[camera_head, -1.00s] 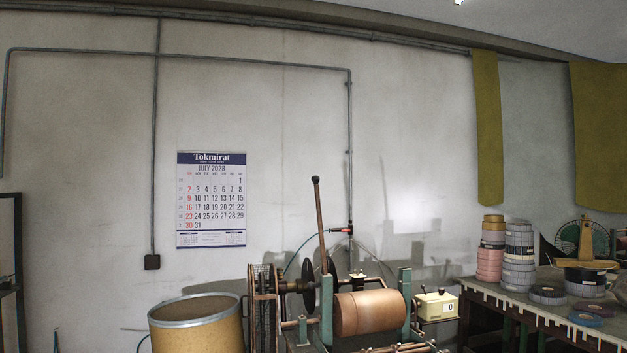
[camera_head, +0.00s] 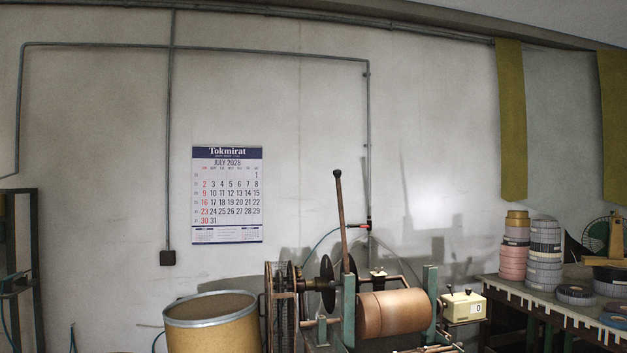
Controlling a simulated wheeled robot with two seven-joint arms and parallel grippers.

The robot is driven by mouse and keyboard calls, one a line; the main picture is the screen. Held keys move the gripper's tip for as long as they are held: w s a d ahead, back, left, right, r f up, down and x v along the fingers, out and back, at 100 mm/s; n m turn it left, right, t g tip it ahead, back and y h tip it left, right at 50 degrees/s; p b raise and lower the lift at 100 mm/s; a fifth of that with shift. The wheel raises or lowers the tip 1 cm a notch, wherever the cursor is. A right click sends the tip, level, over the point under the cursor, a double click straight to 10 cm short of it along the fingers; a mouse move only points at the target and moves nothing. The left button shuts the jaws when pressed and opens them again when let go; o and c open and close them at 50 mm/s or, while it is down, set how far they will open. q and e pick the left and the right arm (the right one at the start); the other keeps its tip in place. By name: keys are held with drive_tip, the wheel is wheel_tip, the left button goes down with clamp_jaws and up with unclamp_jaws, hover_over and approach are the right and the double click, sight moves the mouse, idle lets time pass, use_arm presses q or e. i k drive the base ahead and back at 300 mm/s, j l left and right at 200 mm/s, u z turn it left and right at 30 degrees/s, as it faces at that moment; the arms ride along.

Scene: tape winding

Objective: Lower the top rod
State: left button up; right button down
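The winding machine stands at the bottom centre, with a large brown roll (camera_head: 396,312) between green uprights (camera_head: 349,310). A long rod (camera_head: 342,215) with a dark knob at its top stands nearly upright above the machine, leaning slightly left. A thinner brown bar (camera_head: 405,272) runs above the roll. I cannot tell for sure which of these is the top rod. The machine's lower part is cut off by the bottom edge. Neither of my grippers is in view.
A drum (camera_head: 211,325) stands left of the machine. A cream counter box (camera_head: 463,307) sits at its right. A table (camera_head: 555,308) with stacked tape rolls (camera_head: 545,256) is at the right. A shelf frame (camera_head: 36,262) stands at the far left. A calendar (camera_head: 227,195) hangs on the wall.

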sight(337, 174)
drive_tip(key=i+j+u, duration=0.15)
drive_tip(key=i, duration=0.3)
drive_tip(key=i+j+u, duration=0.2)
drive_tip(key=i, duration=0.25)
drive_tip(key=l, duration=0.15)
